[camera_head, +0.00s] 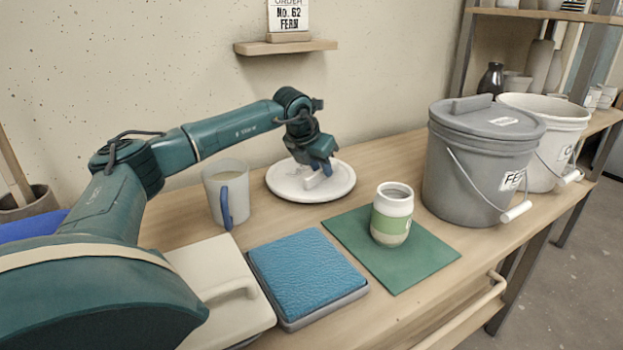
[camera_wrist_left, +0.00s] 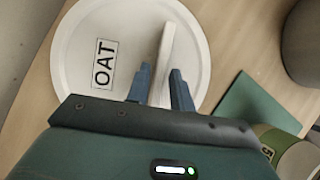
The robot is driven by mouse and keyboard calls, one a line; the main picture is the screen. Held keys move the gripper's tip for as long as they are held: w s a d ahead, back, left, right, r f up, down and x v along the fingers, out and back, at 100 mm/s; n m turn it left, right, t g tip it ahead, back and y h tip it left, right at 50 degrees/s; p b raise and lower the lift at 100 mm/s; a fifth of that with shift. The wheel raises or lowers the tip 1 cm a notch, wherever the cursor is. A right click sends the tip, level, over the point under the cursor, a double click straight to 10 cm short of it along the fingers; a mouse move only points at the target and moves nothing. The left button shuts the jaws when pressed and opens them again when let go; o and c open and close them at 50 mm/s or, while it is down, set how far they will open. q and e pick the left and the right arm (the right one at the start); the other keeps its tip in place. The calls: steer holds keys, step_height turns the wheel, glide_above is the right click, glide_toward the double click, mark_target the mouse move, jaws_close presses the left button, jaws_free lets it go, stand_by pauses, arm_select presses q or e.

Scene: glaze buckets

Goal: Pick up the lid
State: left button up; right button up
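A round white lid (camera_head: 283,184) with a raised bar handle lies flat on the table near the wall. In the left wrist view the lid (camera_wrist_left: 83,40) carries a label reading OAT. My left gripper (camera_head: 322,166) is over the lid, pointing down at its handle. The lid appears to rest on the tabletop. My right gripper is not in view.
A grey lidded bucket (camera_head: 461,175) marked FERN and an open white bucket (camera_head: 565,118) stand at right. A jar (camera_head: 391,226) sits on a green mat (camera_head: 427,258). A blue pad (camera_head: 306,270), a mug (camera_head: 213,180) and a pale box with a handle (camera_head: 206,262) are nearer.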

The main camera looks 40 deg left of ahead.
arm_select(q)
jaws_close()
steer(key=shift+r, duration=0.15)
